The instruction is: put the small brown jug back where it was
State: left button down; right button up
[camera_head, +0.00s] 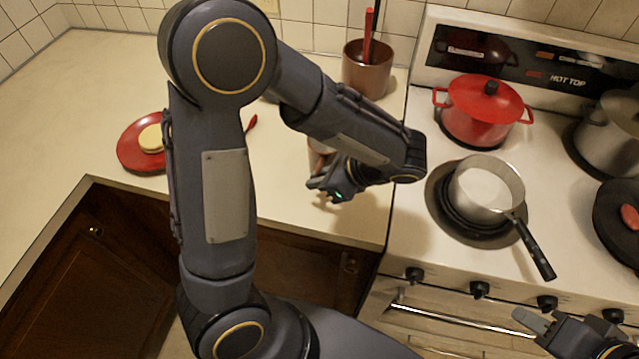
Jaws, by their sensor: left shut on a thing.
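The small brown jug (317,160) is mostly hidden behind my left gripper and forearm; only a brown patch of its side shows. My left gripper (328,188) is shut on it over the counter, left of the stove. I cannot tell whether the jug touches the counter. My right gripper (535,322) is at the bottom right, in front of the stove, apart from the jug; its finger opening is unclear.
A brown crock (368,72) with utensils stands behind on the counter (70,110). A red plate (130,155) with a pale round item is at left. The stove holds a red pot (480,112), a saucepan (485,190) and other cookware. My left arm hides the counter's middle.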

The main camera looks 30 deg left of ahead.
pick_arm(q)
jog(key=shift+f, duration=1.2)
jog(key=shift+f, duration=0.1)
jog(key=c, duration=1.5)
grip_release()
